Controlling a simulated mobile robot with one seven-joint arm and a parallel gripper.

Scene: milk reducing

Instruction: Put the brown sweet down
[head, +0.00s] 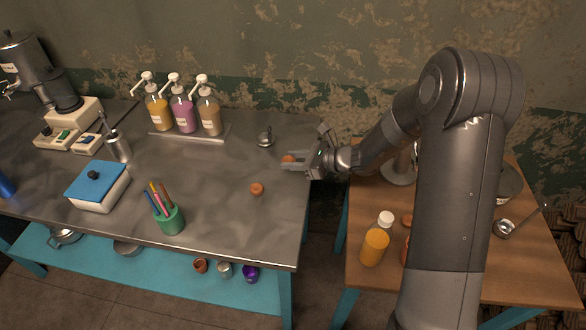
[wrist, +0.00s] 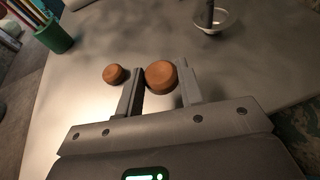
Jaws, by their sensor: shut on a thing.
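My gripper (head: 293,161) is over the right end of the grey metal table, its fingers pointing left. It is shut on a round brown sweet (head: 288,158). In the wrist view this sweet (wrist: 160,75) sits between the fingertips of my gripper (wrist: 163,82). I cannot tell whether it touches the table top. A second, similar brown sweet (head: 257,189) lies on the table, nearer the front edge. It also shows in the wrist view (wrist: 114,74), just left of the left finger and outside the grip.
A small metal bowl (head: 265,138) stands behind the gripper. Pump bottles (head: 182,110) stand at the back. A green pen cup (head: 171,219) and a blue-lidded box (head: 98,186) are at left. Bare table lies around the second sweet. A gap separates the wooden table (head: 535,262).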

